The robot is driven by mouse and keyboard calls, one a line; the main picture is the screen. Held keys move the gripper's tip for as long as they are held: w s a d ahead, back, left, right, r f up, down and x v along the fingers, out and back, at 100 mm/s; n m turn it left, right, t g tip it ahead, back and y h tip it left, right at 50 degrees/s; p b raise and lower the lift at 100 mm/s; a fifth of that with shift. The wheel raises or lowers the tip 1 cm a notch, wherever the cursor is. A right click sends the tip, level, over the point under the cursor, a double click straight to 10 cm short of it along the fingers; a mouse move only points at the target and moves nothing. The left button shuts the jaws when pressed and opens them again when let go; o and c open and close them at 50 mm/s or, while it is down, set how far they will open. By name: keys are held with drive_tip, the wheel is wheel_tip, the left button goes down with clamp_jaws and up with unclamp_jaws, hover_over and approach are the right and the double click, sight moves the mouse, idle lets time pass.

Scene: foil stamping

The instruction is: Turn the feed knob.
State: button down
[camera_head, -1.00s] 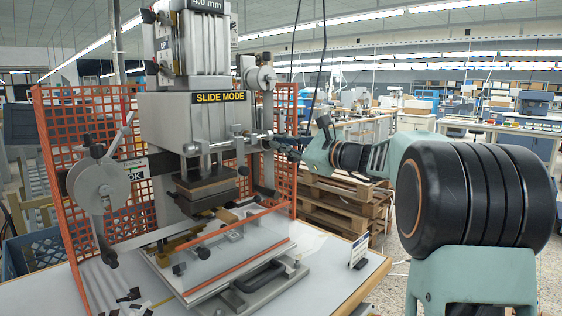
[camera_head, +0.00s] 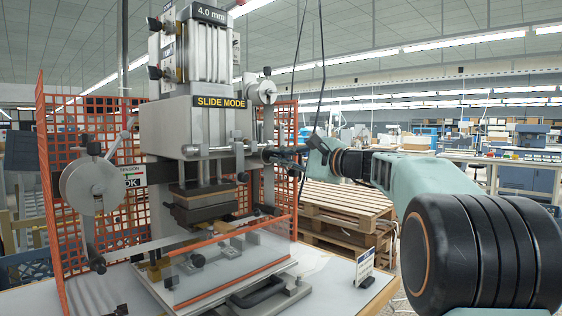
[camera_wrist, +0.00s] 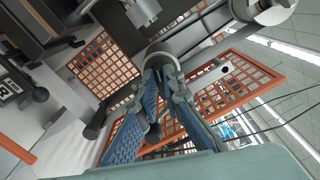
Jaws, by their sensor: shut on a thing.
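The foil stamping press (camera_head: 194,127) stands at the left of the head view, with a "SLIDE MODE" label and a "4.0 mm" display (camera_head: 208,14) on top. A horizontal shaft runs from its head to the right, and the feed knob seems to be at its end. My gripper (camera_head: 287,156) is at that shaft end, too small there to show its grip. In the wrist view my gripper (camera_wrist: 163,76) has its blue-padded fingers closed together on a rounded grey knob (camera_wrist: 180,42). The fingertips partly hide the knob.
An orange mesh guard (camera_head: 92,190) stands behind the press. A clear shield with orange edges (camera_head: 235,262) fronts the bed. Wooden pallets (camera_head: 345,210) are stacked behind my arm. Cables hang near my gripper.

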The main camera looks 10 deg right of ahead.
idle(0.3)
drive_tip(key=c, duration=2.1)
unclamp_jaws()
drive_tip(key=shift+s+d, duration=0.1)
drive_tip(key=v, duration=1.2)
drive_tip(key=shift+f, duration=0.1)
